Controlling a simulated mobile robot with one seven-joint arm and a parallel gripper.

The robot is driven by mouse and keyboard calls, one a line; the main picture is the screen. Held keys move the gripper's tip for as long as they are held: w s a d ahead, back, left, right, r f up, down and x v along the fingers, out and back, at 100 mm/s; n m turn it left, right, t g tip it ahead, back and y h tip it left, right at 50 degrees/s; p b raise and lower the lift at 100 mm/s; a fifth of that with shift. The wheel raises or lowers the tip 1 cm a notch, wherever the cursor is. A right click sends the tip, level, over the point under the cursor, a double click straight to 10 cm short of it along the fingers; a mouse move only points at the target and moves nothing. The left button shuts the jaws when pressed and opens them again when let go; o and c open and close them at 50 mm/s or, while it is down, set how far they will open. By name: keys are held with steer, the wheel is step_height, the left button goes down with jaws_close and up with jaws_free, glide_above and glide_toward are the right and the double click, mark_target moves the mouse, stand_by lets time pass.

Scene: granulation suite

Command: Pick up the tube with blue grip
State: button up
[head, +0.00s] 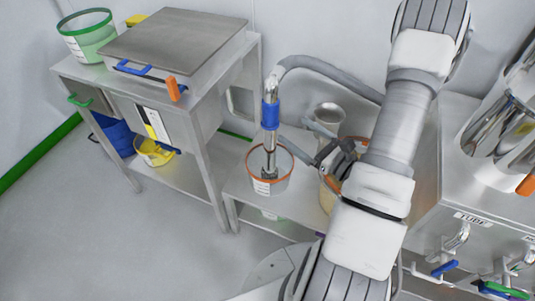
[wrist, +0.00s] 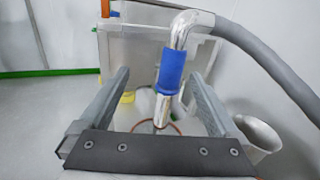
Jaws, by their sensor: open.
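The tube with the blue grip (head: 270,114) is a steel tube with a bent top that runs into a grey hose. It stands roughly upright, its lower end inside a bucket with an orange rim (head: 284,183). My gripper (head: 294,141) is open and points at the tube from the right in the head view. In the wrist view the blue grip (wrist: 171,71) appears between my two spread fingers (wrist: 157,80), nearer the right one. The fingers look apart from the tube, and nothing is held. The tube's bottom end is hidden in the bucket.
The grey hose (head: 330,66) arcs behind my arm. A metal funnel (head: 329,114) stands right of the tube, also in the wrist view (wrist: 256,138). A steel table (head: 180,45) is on the left, a steel cabinet (head: 450,190) on the right. Floor is free at front left.

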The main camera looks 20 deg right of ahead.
mark_target(274, 113)
steer(key=shift+m+h, duration=0.6)
steer(key=shift+m, duration=0.1)
steer(key=x, duration=0.3)
steer(key=d+f+b+x, duration=0.1)
steer(key=x, duration=0.6)
steer(key=shift+w+d+f+b, duration=0.15)
steer(key=shift+w+f+b, duration=0.05)
steer(key=shift+w+b, duration=0.25)
steer(key=shift+d+b+x, duration=0.15)
steer(key=shift+b+x, duration=0.2)
steer(key=shift+x, duration=1.2)
steer(key=shift+d+b+x, duration=0.15)
steer(key=shift+b+x, duration=0.2)
steer(key=shift+x, duration=1.2)
steer(key=shift+w, duration=0.1)
jaws_close()
